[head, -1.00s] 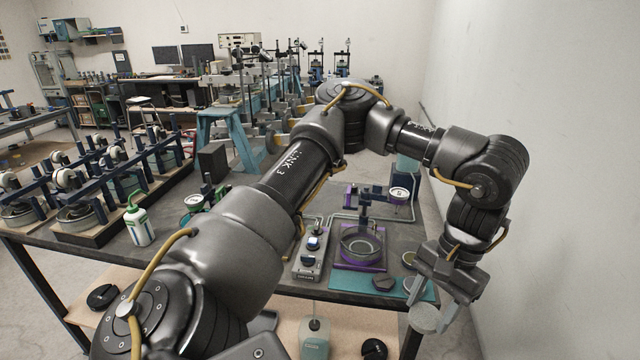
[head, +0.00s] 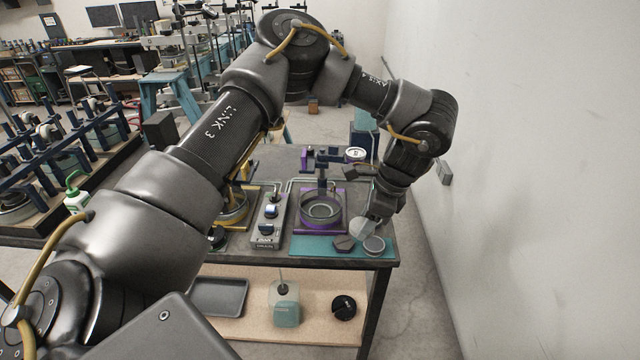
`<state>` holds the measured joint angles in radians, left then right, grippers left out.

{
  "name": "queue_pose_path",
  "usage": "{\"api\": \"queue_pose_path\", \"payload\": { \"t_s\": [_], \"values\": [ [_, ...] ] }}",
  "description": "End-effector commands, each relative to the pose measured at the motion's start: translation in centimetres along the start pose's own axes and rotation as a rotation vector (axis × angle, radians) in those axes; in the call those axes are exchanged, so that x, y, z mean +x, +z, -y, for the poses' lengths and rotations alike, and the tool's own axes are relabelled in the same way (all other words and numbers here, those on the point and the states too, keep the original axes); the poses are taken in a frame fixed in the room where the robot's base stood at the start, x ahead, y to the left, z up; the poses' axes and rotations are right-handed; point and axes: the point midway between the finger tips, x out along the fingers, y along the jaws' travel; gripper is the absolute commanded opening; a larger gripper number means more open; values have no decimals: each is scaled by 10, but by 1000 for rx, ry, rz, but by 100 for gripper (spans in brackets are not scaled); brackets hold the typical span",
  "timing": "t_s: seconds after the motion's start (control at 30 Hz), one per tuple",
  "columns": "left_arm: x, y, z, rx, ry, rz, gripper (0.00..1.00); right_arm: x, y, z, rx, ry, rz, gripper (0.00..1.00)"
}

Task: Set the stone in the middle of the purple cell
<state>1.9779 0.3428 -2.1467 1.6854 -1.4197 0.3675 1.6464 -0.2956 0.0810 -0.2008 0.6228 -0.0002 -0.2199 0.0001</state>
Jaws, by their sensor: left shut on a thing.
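The purple cell (head: 301,223) is a round metal dish on a purple base, at the back of the teal mat. Its ring and open middle show. My left gripper (head: 368,222) reaches in from above at the cell's right side and is shut on a pale round disc, the stone (head: 358,231). The stone is tilted and sits to the right of the dish, apart from it in the picture. Its height above the mat is hard to tell. My fingers hide part of the stone. My right gripper is not in view.
A dark disc (head: 344,243) and a round tin (head: 374,247) lie on the teal mat (head: 312,244). A grey control box (head: 266,225) stands left of the cell. A post with a dial gauge (head: 355,154) rises behind the dish. A wall is close on the right.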

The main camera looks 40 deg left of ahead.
Motion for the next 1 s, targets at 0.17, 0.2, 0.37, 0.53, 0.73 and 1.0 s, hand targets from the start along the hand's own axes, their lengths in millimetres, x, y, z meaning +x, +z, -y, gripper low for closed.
{"api": "queue_pose_path", "payload": {
  "t_s": [0.17,0.2,0.37,0.53,0.73,1.0],
  "values": [
    [18,18,44,460,-142,-5,23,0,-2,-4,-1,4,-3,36],
    [22,23,52,560,-171,-6,23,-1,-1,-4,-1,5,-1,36],
    [39,47,86,924,-284,-10,23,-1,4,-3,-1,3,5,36],
    [57,76,115,1244,-385,-12,23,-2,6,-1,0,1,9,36],
    [73,106,137,1519,-469,-11,23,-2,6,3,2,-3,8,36],
    [81,125,150,1693,-522,-8,23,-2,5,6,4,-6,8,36]
  ]
}}
